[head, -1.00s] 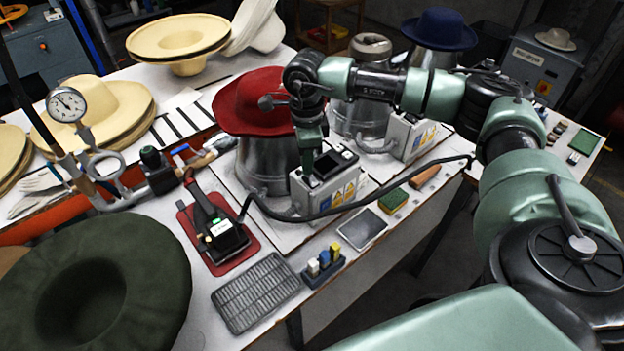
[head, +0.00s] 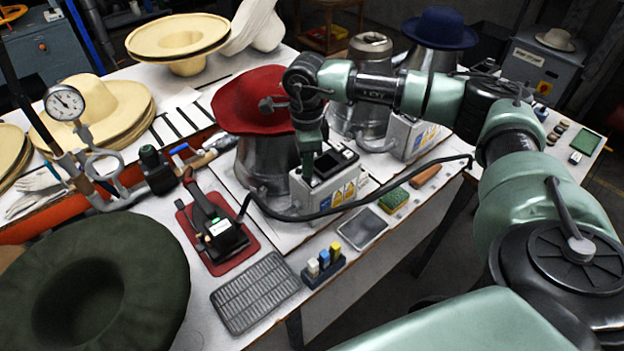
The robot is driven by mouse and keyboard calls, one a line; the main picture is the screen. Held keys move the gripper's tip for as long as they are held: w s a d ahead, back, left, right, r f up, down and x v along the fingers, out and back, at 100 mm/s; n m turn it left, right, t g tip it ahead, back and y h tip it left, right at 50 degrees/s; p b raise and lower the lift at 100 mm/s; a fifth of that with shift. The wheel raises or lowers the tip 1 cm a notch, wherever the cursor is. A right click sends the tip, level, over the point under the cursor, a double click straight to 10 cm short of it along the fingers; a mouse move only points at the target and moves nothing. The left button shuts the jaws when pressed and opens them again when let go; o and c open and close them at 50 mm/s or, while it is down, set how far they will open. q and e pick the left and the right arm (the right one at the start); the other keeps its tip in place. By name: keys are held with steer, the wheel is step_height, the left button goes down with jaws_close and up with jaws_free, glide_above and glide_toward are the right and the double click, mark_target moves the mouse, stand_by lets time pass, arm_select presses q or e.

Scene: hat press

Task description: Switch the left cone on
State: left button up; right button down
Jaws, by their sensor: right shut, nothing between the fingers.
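The left cone (head: 266,165) is a grey metal cone on a base, with a red felt hat (head: 255,101) on top. Its switch box (head: 345,190) stands at its front right, pale grey with a dark recessed top and blue and yellow labels. My right gripper (head: 307,176) is shut and empty. It points down at the left end of the box top, with its tips at or very near the surface; I cannot tell whether they touch. The gripper hides that part of the box, so the switch's position is not visible. My left gripper is out of view.
A second cone (head: 352,122) with its own box (head: 408,136) stands behind to the right. A black cable (head: 400,196) loops in front of the left box. An iron (head: 217,228) on a red mat and a dark green hat (head: 90,285) are at left front.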

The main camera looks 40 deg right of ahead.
steer(key=shift+s+f+b, duration=0.1)
steer(key=shift+f+b, duration=0.25)
steer(key=shift+f, duration=0.15)
steer(key=shift+r, duration=0.1)
steer(key=shift+r+p, duration=0.65)
steer(key=shift+r, duration=0.2)
steer(key=shift+r+p, duration=1.4)
steer(key=shift+r, duration=1.2)
